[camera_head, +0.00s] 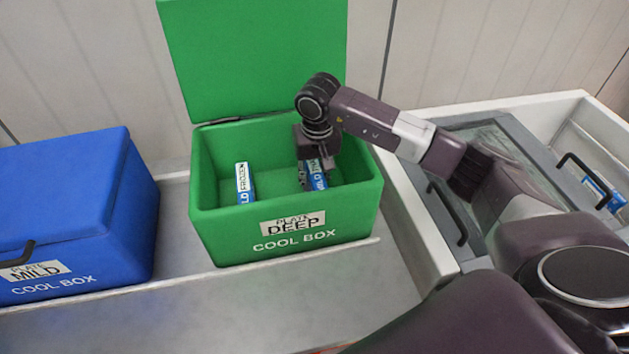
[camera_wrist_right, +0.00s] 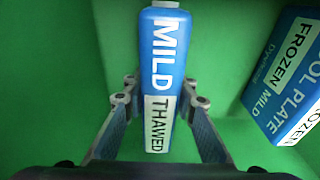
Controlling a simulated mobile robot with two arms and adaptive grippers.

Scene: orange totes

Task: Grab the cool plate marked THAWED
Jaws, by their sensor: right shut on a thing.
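The cool plate marked THAWED (camera_wrist_right: 160,75) is a blue and white block that also reads MILD. It stands inside the open green box marked DEEP (camera_head: 225,232) and also shows in the head view (camera_head: 319,180). My right gripper (camera_wrist_right: 157,100) reaches down into the box, with its fingers shut on the two sides of this plate. In the head view my right gripper (camera_head: 313,173) partly hides the plate. A second cool plate marked FROZEN (camera_head: 244,183) is to the left in the same box; it shows at the right in the wrist view (camera_wrist_right: 287,78). My left gripper is out of view.
The green lid (camera_head: 255,60) stands open behind the box. A shut blue box marked MILD (camera_head: 65,200) stands to the left. A grey container with a clear lid (camera_head: 505,150) sits in a white tray (camera_head: 415,220) on the right, near another blue label (camera_head: 602,192).

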